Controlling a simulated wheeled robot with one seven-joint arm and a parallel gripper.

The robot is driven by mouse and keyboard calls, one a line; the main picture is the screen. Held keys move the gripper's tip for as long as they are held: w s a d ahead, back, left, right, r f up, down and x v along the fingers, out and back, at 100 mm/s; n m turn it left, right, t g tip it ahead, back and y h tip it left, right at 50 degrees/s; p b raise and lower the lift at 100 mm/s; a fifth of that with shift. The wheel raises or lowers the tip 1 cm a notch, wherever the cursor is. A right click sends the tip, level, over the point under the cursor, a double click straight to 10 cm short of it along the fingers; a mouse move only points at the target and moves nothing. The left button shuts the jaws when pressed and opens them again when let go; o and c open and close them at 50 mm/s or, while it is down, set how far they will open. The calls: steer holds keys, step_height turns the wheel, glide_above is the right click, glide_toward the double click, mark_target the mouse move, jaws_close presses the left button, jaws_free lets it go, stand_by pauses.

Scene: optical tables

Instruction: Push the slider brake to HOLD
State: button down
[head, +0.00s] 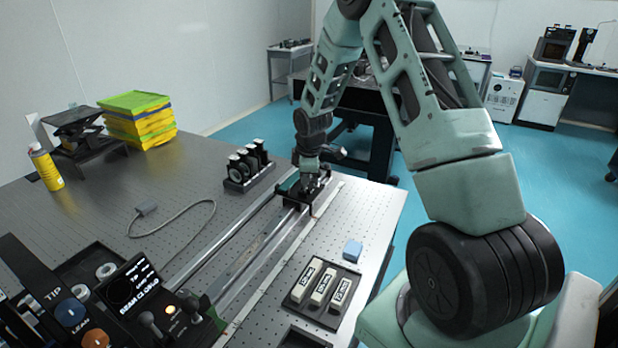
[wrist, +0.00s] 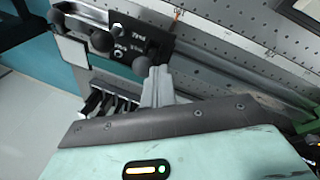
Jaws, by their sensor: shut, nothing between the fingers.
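In the head view, a dark slider carriage (head: 292,190) sits at the far end of a pair of metal rails (head: 236,262). My gripper (head: 311,180) is down at this carriage, pointing downward. In the wrist view, my gripper (wrist: 158,88) is shut and empty, its pale fingers close to a black plate (wrist: 150,40) with small white lettering. A dark ball knob (wrist: 141,66) lies just beside the fingertips; I cannot tell whether they touch. More dark knobs show to its left. The lettering is too small to read, so the brake's setting is unclear.
A row of black optic mounts (head: 249,163) stands left of the carriage. A control box (head: 150,305) stands at front left. A grey cable (head: 190,232) lies on the table.

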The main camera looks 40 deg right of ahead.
steer(key=w+g+p, duration=0.1)
steer(key=w+g+h, duration=0.1)
steer(key=g, duration=0.1)
steer(key=shift+w+a+r+p, duration=0.1)
steer(key=shift+a+r+p, duration=0.05)
steer(key=shift+a+p, duration=0.2)
steer(key=shift+r, duration=0.1)
steer(key=shift+r+p, duration=0.7)
steer(key=shift+a, duration=0.1)
